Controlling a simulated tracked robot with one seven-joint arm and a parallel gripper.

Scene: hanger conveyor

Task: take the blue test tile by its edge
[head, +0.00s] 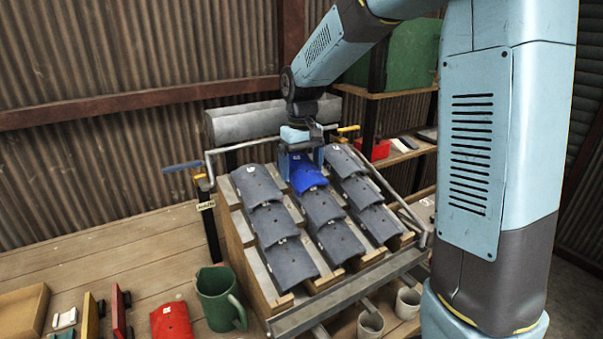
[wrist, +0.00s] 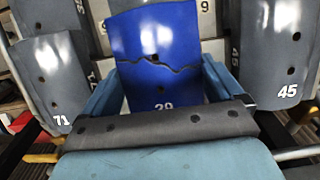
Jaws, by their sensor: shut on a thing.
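The blue test tile (head: 306,176) is at the top of the middle column of tiles on the sloping rack. In the wrist view the blue tile (wrist: 157,45) is glossy and curved, with a small hole, a jagged crack line across it and the number 29 at its near edge. My gripper (head: 301,158) is at the tile's upper end. In the wrist view its light blue fingers (wrist: 160,85) lie along the tile's two side edges, shut on it. The tile's upper end is partly hidden by the gripper in the head view.
Grey tiles (head: 270,222) lie in columns on both sides and below, close to the fingers; 71 (wrist: 50,80) and 45 (wrist: 275,50) flank them. A metal rail frames the rack.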

